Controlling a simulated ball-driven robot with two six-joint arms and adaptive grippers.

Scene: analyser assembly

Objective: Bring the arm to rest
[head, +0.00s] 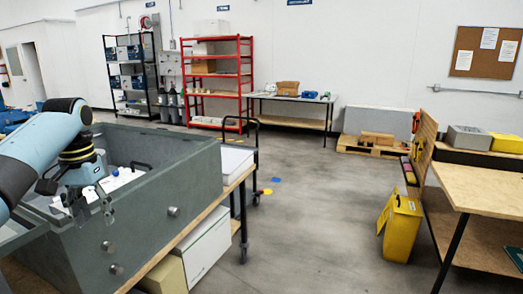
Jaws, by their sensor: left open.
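My left arm comes in from the left, with my left gripper (92,215) pointing down at the grey open-topped housing (150,240). The gripper is open, and its fingers show against the near wall of the housing. I see nothing held between them. A white part with dark fittings (122,180) lies inside the housing, partly hidden behind the gripper. My right gripper is not in the head view.
The housing stands on a wooden-topped bench (238,180) with boxes below. A yellow case (400,228) stands on the floor by the right workbench (485,190). A red shelf (218,85) stands at the back wall.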

